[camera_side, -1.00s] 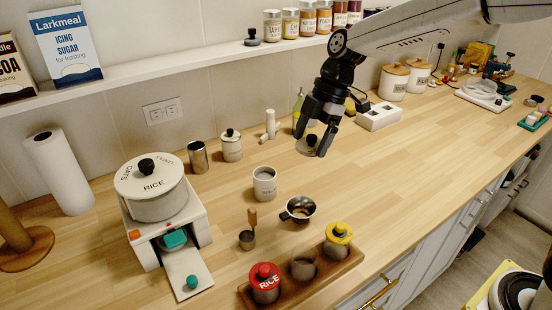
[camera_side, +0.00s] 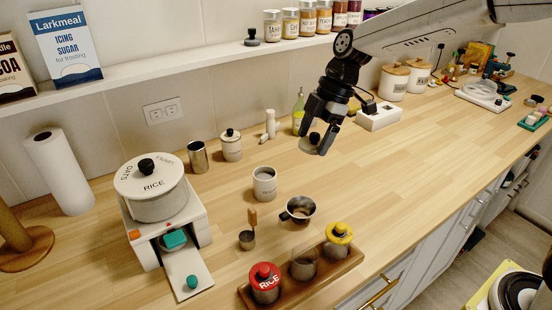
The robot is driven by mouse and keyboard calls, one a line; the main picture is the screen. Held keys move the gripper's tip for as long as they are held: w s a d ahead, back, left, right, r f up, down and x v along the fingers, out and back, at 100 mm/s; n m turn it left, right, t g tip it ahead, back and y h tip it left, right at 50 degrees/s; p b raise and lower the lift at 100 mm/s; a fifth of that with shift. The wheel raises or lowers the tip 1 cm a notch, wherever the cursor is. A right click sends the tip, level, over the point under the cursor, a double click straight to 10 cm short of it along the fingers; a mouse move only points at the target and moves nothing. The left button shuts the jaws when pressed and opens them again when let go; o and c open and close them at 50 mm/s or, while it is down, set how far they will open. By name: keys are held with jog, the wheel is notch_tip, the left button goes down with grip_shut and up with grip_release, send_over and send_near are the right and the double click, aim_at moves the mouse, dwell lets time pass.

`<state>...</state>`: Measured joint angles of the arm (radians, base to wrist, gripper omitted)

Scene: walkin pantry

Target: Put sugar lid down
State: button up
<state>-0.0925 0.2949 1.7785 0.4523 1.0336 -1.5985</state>
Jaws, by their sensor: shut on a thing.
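My gripper (camera_side: 318,140) is shut on a pale round lid (camera_side: 308,148) with a dark knob and holds it above the wooden counter. The fingers partly cover the lid, and no writing on it can be read. An open pale canister (camera_side: 264,190) stands upright on the counter, below and to the left of my gripper. The small mark on its front is too small to read, so I cannot tell whether it is the sugar canister.
A dark-handled cup (camera_side: 299,211) and a small scoop (camera_side: 247,239) stand in front. A wooden tray (camera_side: 351,259) holds several jars. A lidded canister (camera_side: 231,148) and a metal tin (camera_side: 198,157) stand behind. Bare counter (camera_side: 370,185) lies right of the open canister.

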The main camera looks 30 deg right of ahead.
jog(key=d+f+m+t+h, duration=0.4)
jog(key=d+f+m, duration=0.5)
jog(key=m, duration=0.7)
jog(key=shift+s+d+f+m+h, duration=0.2)
jog(key=shift+s+d+m+h, duration=0.15)
jog(key=shift+d, duration=0.5)
jog(key=shift+a, duration=0.1)
jog(key=shift+w+a+f+n+g+y, duration=0.55)
jog(key=shift+a+f+n, duration=0.8)
jog(key=shift+a+n, duration=1.45)
jog(key=shift+a+f+n+g+y, duration=0.3)
jog(key=shift+a+f+n+y, duration=0.95)
jog(key=shift+a, duration=2.5)
jog(key=shift+w+a+f+n+g+y, duration=0.4)
jog(key=shift+a+f+n, duration=1.1)
jog(key=shift+a+n, duration=1.5)
jog(key=shift+s+a+f+m, duration=0.1)
jog(key=shift+a+m, duration=0.2)
